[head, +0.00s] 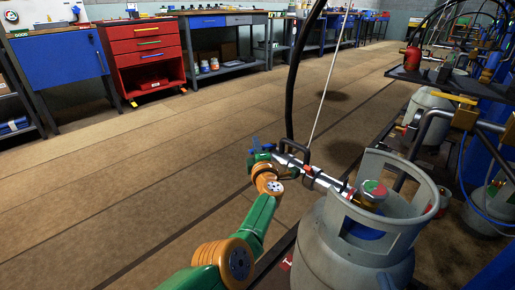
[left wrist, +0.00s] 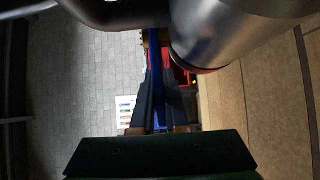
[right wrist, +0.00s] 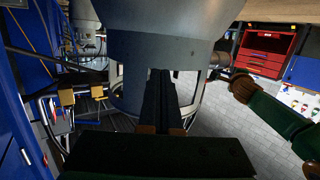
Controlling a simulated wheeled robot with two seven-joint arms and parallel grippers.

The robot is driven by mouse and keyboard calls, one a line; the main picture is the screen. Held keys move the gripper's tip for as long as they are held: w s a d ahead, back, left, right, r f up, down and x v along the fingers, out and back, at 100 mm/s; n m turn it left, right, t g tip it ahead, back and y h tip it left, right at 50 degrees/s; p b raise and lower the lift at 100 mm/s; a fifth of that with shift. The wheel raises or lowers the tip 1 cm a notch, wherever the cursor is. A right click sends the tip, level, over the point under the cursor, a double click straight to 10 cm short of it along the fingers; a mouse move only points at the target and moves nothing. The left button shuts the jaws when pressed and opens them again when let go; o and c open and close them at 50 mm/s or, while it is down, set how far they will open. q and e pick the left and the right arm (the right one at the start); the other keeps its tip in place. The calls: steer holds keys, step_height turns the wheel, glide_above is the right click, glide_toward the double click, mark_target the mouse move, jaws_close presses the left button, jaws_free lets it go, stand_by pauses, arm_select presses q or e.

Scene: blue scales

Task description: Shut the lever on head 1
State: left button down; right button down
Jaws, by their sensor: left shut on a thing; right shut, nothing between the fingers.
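A grey gas cylinder (head: 325,250) with a collar stands at the right of the head view. A silver filling head (head: 318,176) reaches from its red-and-green-topped valve (head: 373,192) out to the left, with a dark loop handle and hose; it also shows in the left wrist view (left wrist: 215,30). My left gripper (head: 263,156) is at the outer end of this head. In the left wrist view its fingers (left wrist: 156,78) are shut around a narrow blue lever (left wrist: 157,50). My right gripper (right wrist: 160,80) is shut and empty, pointing at the cylinder's collar.
More cylinders (head: 430,108) and hoses line the right side, with a dark shelf (head: 432,80) above. A blue cabinet (head: 62,70), a red drawer chest (head: 147,55) and workbenches stand along the far wall. The floor left of the cylinder is clear.

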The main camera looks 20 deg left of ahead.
arm_select(q)
steer(key=shift+s+a, duration=0.1)
steer(key=shift+a, duration=0.1)
arm_select(e)
steer(key=shift+r, duration=0.3)
arm_select(q)
steer(key=c, duration=1.3)
jaws_free()
steer(key=o, duration=0.4)
steer(key=shift+s+a, duration=0.1)
steer(key=shift+a, duration=0.15)
arm_select(e)
steer(key=shift+a, duration=0.25)
arm_select(q)
steer(key=shift+d, duration=0.15)
arm_select(e)
steer(key=shift+d, duration=0.1)
